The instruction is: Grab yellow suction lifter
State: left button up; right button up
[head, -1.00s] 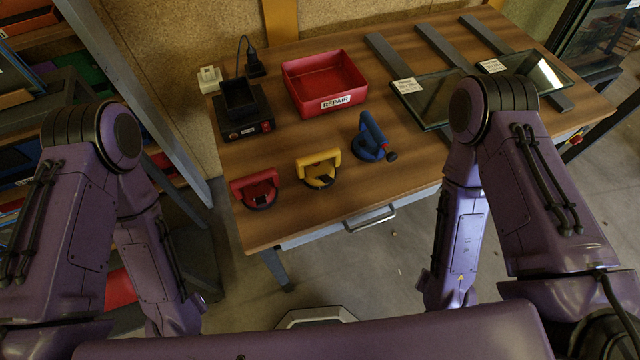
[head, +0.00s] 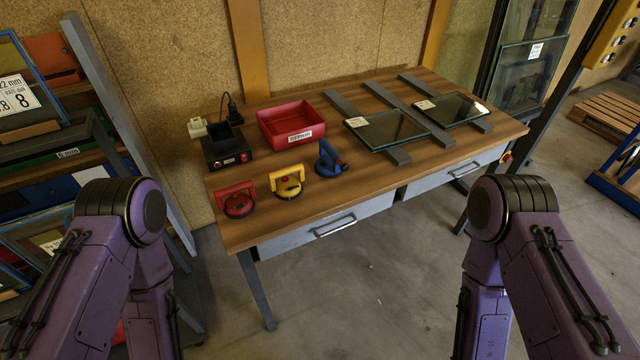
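The yellow suction lifter (head: 288,180) stands on the wooden table (head: 330,196), near its front left edge. A red suction lifter (head: 236,200) stands to its left and a blue suction lifter (head: 329,160) to its right. Nothing covers the yellow lifter. My two purple arms show at the lower left and lower right, both apart from the table in the picture. Neither of my grippers is in view.
A red bin (head: 291,125) and a black device (head: 225,148) with a plug stand behind the lifters. Glass panes (head: 389,129) lie on grey strips at the right. Drawers (head: 325,225) sit under the tabletop. A shelf rack (head: 70,150) stands left.

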aim_at(279, 188)
jog(key=z, duration=0.95)
jog(key=i, duration=0.8)
jog(key=u, duration=0.95)
